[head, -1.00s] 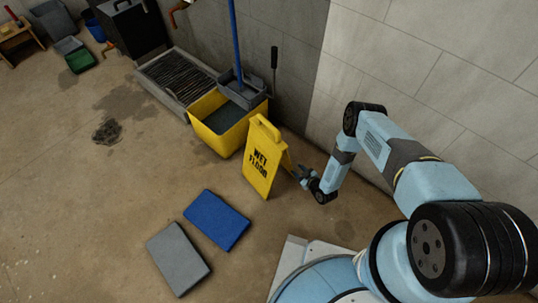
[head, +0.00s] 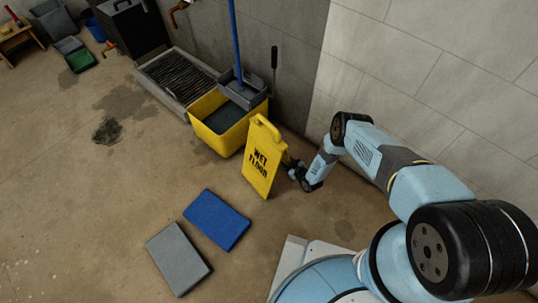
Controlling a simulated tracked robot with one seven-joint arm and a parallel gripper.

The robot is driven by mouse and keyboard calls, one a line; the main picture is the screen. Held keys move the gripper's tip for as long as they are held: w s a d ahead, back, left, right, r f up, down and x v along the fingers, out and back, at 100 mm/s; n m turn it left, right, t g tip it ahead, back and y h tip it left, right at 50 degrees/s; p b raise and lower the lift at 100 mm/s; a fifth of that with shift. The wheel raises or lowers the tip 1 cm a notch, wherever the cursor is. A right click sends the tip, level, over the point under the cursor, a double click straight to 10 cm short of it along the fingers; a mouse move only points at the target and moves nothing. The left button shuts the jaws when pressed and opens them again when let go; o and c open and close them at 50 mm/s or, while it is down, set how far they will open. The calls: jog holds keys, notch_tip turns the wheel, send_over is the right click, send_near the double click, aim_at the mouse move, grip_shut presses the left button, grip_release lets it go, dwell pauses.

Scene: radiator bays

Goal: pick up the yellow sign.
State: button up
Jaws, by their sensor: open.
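The yellow sign (head: 262,158) stands upright on the floor in the head view, with "WET FLOOR" in dark letters and a handle loop at its top. My gripper (head: 291,166) is open at the sign's right side, close to its rear edge. The fingers are partly hidden behind the sign, so I cannot tell whether they touch it.
A yellow mop bucket (head: 218,121) with a blue-handled mop stands just behind the sign. A blue pad (head: 217,219) and a grey pad (head: 178,258) lie on the floor in front. A grey tiled wall (head: 440,70) rises at the right. The floor at left is mostly clear.

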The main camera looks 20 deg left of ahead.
grip_shut()
dwell(0.3)
dwell(0.4)
